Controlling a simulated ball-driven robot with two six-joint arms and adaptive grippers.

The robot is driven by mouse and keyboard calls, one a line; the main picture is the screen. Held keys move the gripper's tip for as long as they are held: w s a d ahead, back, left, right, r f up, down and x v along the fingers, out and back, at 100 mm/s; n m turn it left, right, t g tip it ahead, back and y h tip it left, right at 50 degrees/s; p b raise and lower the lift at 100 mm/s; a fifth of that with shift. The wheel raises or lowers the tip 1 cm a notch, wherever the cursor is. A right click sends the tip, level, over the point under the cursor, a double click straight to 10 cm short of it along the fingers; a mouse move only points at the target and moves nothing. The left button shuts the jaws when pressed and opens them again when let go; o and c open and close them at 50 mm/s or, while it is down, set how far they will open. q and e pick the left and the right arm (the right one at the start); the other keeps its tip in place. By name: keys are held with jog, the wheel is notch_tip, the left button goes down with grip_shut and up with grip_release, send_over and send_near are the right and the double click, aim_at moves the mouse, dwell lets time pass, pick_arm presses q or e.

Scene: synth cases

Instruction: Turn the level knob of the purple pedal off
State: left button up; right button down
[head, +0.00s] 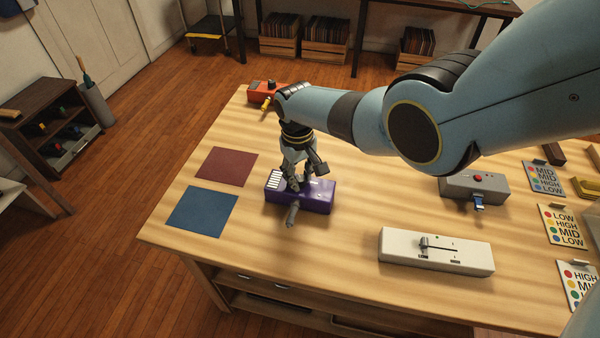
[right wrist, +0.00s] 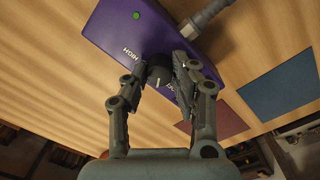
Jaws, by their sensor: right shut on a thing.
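The purple pedal (head: 316,196) lies on the wooden table near its left part, and it fills the upper middle of the right wrist view (right wrist: 135,32). Its dark round level knob (right wrist: 158,72) has a pale pointer line and sits between my right fingertips. My right gripper (head: 302,178) reaches down onto the pedal from above and is shut on the knob; it also shows in the right wrist view (right wrist: 160,78). Printed letters near the knob read HIGH, and a green light (right wrist: 137,15) shows on the pedal. In the head view the gripper hides the knob. My left gripper is not in view.
A red mat (head: 226,166) and a blue mat (head: 202,211) lie left of the pedal. An orange pedal (head: 262,88) stands behind. A grey box with a red button (head: 460,187) and a white slider box (head: 390,247) stand to the right. Label cards (head: 562,225) line the right side.

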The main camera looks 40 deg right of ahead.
aim_at(299, 179)
jog(key=n, duration=0.4)
jog(key=shift+n+p, duration=0.3)
jog(key=shift+n, duration=0.1)
jog(key=shift+a, duration=0.1)
dwell(0.4)
jog(key=c, duration=1.1)
grip_release()
jog(key=shift+o, duration=0.2)
notch_tip(299, 179, up, 12)
jog(key=shift+a, duration=0.15)
jog(key=shift+s, duration=0.1)
